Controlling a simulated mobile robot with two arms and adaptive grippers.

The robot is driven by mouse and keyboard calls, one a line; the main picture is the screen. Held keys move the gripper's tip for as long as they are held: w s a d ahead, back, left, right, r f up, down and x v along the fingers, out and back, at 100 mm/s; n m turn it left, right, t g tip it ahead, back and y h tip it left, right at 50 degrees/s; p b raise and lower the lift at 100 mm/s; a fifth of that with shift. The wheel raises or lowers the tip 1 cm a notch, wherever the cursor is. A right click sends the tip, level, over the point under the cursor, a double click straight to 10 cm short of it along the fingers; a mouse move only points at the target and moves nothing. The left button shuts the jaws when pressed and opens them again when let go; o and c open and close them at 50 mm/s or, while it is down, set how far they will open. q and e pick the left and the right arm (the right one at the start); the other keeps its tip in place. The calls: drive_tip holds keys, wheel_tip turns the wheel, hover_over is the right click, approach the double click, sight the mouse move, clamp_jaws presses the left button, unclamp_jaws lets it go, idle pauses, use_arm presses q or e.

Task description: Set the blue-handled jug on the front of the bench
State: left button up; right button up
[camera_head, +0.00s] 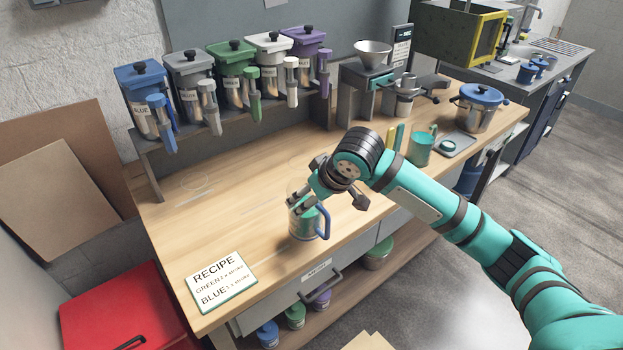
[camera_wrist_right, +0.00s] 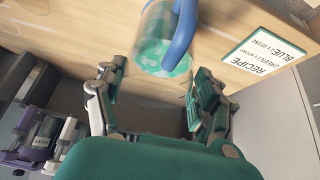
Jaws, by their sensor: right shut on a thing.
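The clear jug with the blue handle (camera_head: 301,225) is upright at the front part of the wooden bench (camera_head: 240,220), with its handle turned to the right. Green shows inside it. I cannot tell whether its base touches the bench top. My right gripper (camera_head: 307,203) comes down from above, shut on the jug. In the right wrist view the jug (camera_wrist_right: 163,52) shows beyond my right gripper's fingers (camera_wrist_right: 155,80), its blue handle partly across it. My left gripper is not in view.
A recipe card (camera_head: 221,282) lies left of the jug near the front edge. Several coloured dispensers stand on a rack (camera_head: 147,160) at the back. A funnel machine (camera_head: 360,88), a green cup (camera_head: 421,149) and a blue-lidded pot (camera_head: 475,112) stand farther right. The bench's left middle is clear.

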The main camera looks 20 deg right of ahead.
sight(305, 183)
drive_tip(key=w+f+p, duration=0.1)
drive_tip(key=w, duration=0.2)
drive_tip(key=w+d+f+p, duration=0.1)
drive_tip(key=w, duration=0.2)
drive_tip(key=w+f+p, duration=0.1)
drive_tip(key=w, duration=0.2)
drive_tip(key=shift+d+f, duration=0.15)
drive_tip(key=shift+f, duration=0.15)
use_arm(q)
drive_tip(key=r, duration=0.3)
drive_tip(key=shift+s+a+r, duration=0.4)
use_arm(e)
drive_tip(key=shift+f, duration=0.3)
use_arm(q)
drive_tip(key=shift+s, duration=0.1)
use_arm(e)
drive_tip(key=shift+f, duration=0.1)
drive_tip(key=o, duration=1.4)
drive_tip(key=shift+f, duration=0.1)
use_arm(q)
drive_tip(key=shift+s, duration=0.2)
use_arm(e)
drive_tip(key=o, duration=0.3)
use_arm(q)
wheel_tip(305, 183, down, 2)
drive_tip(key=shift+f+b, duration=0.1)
drive_tip(key=shift+b, duration=0.8)
use_arm(e)
drive_tip(key=v, duration=1.2)
drive_tip(key=shift+r, duration=0.25)
